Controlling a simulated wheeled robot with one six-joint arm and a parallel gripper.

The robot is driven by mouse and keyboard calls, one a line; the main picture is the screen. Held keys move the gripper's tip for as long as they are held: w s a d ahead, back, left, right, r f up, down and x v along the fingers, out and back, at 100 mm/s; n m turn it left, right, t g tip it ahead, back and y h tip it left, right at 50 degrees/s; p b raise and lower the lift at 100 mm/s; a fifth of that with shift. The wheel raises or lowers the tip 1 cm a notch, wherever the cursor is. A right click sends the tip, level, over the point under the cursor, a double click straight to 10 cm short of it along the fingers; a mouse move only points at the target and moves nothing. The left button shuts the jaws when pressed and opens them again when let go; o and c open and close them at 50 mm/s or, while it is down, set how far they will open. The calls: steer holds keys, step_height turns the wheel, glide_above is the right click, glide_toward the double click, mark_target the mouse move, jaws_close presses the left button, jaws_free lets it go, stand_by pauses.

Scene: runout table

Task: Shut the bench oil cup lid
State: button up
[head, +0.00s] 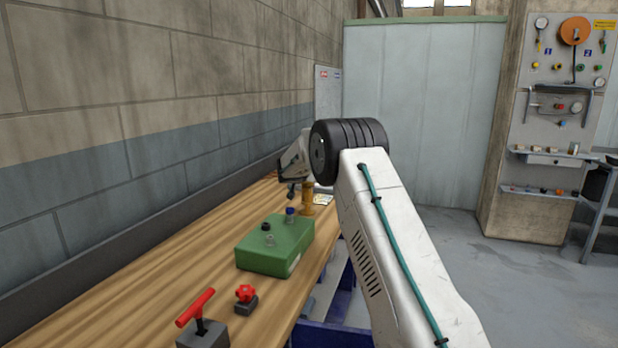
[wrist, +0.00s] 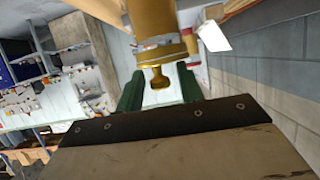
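The brass oil cup (head: 307,199) stands upright on the bench, towards its far end. In the wrist view, which is upside down, its brass body (wrist: 155,18) comes down from the top edge. A wider brass collar (wrist: 162,52) and a small brass tab (wrist: 158,78) show at its end. I cannot tell how far the lid is open. My gripper (wrist: 160,88) has its two green fingers apart, one on each side of the tab, with gaps visible. In the head view my gripper (head: 291,189) is small and partly hidden by my arm, close to the cup.
A green box (head: 275,248) with small fittings on top sits nearer on the wooden bench (head: 130,290). The wall (head: 110,190) runs along the left. A white card (head: 323,200) lies beyond the cup.

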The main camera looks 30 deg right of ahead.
steer(key=v, duration=0.7)
steer(key=shift+s+a, duration=0.25)
steer(key=shift+s, duration=0.05)
steer(key=shift+r, duration=0.2)
steer(key=s+a+r+n+g+y, duration=0.1)
steer(key=s+a+r, duration=0.25)
steer(key=s, duration=0.65)
steer(key=s+a+r+n+g+y, duration=0.1)
steer(key=s+a+r+g, duration=0.2)
steer(key=s, duration=0.6)
steer(key=s+a+r+n+y, duration=0.1)
steer(key=s+a+r, duration=0.35)
steer(key=s, duration=0.55)
steer(key=s+a+f+n+g+y, duration=0.1)
steer(key=s+a, duration=0.4)
steer(key=s, duration=0.5)
steer(key=s+a+f+n+g+y, duration=0.1)
steer(key=s+a+f+n+y, duration=0.3)
steer(key=s, duration=0.7)
steer(key=s+a+f+n+g+y, duration=0.1)
steer(key=s+a+f, duration=0.3)
steer(key=s+a, duration=0.4)
steer(key=s+n+y, duration=0.1)
steer(key=s, duration=0.1)
steer(key=shift+s+a+f+n+y, duration=0.2)
steer(key=shift+s+f+n+y, duration=0.1)
steer(key=shift+s+f, duration=0.1)
